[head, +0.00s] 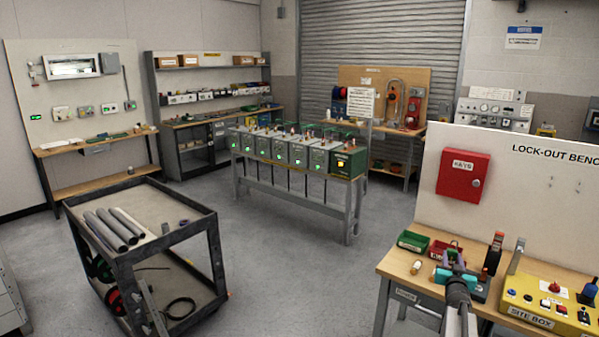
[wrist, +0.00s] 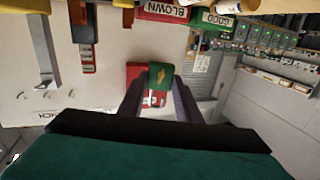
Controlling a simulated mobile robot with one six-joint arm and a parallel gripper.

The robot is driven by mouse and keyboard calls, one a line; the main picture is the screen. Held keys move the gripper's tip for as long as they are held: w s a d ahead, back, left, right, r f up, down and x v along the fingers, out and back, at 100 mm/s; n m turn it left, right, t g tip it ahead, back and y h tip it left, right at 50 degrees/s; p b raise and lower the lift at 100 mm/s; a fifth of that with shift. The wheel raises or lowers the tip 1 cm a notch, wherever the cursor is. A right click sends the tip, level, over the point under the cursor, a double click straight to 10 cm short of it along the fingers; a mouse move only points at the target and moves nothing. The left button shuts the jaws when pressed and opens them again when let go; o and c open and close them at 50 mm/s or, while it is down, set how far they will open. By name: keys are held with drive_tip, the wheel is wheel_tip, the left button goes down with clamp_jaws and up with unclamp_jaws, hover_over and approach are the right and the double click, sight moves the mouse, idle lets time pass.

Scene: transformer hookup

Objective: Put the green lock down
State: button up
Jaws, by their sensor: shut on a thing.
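The green lock (wrist: 161,76) is between the two fingers of my gripper (wrist: 158,95) in the wrist view, with a small red and white label at its lower end. My gripper is shut on it. In the head view my gripper (head: 455,260) is over the lock-out bench (head: 398,262), behind its teal palm. The lock cannot be made out clearly there. I cannot tell whether it touches anything below or behind it.
A green bin (head: 413,242) and a red bin (head: 436,249) stand left of my gripper. A black and orange upright piece (head: 494,253) and the yellow site box (head: 545,303) stand to the right. A red key box (head: 463,174) hangs on the board behind.

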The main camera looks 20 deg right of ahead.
drive_tip(key=w+a+r+n+t+y+b, duration=0.15)
drive_tip(key=w+a+n+y, duration=0.35)
drive_tip(key=a, duration=1.3)
drive_tip(key=w+a+n+t+y+b, duration=0.25)
drive_tip(key=w+a+y, duration=0.3)
drive_tip(key=a, duration=1.35)
drive_tip(key=s+a+n+g+y+b, duration=0.15)
drive_tip(key=a+y, duration=0.25)
drive_tip(key=a, duration=0.4)
drive_tip(key=s+a+n+y+b, duration=0.1)
drive_tip(key=s+a+n+y, duration=0.25)
drive_tip(key=a, duration=0.35)
drive_tip(key=s+a+f+n+g+y, duration=0.3)
drive_tip(key=s+a+n+g+y, duration=0.3)
drive_tip(key=s+a, duration=0.4)
drive_tip(key=shift+a+f+y, duration=0.3)
drive_tip(key=shift+a+y, duration=0.3)
drive_tip(key=shift+a, duration=0.3)
drive_tip(key=shift+f, duration=0.2)
